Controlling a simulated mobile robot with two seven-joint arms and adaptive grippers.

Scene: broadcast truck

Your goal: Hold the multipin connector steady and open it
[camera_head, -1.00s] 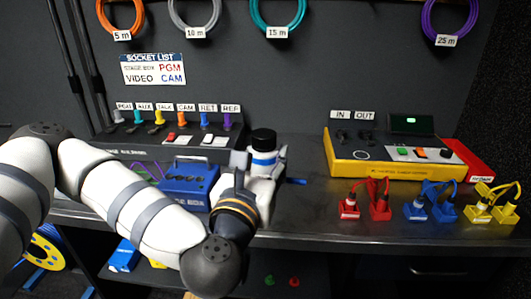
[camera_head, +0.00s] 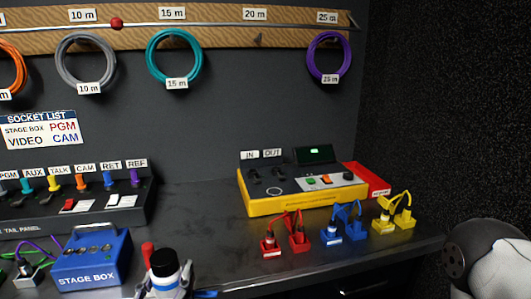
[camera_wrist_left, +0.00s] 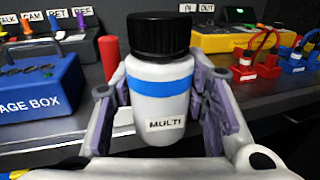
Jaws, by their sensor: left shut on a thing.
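The multipin connector is a white cylinder (camera_wrist_left: 160,112) with a blue band, a "MULTI" label and a black cap (camera_wrist_left: 158,35) seated on top. It stands upright, and the cap also shows in the head view (camera_head: 164,262) at the bottom. My left gripper (camera_wrist_left: 160,90) is shut on the white body below the cap, with a finger on each side. In the head view most of this gripper is below the picture edge. My right arm (camera_head: 495,262) shows at the lower right of the head view; its gripper is out of view.
The blue stage box (camera_head: 92,262) is left of the connector, with a red upright piece (camera_head: 147,252) between them. The yellow tester (camera_head: 290,204) stands further back right. Red (camera_head: 270,249), blue (camera_head: 331,235) and yellow (camera_head: 383,226) plugs line the bench. Bare bench lies between connector and red plugs.

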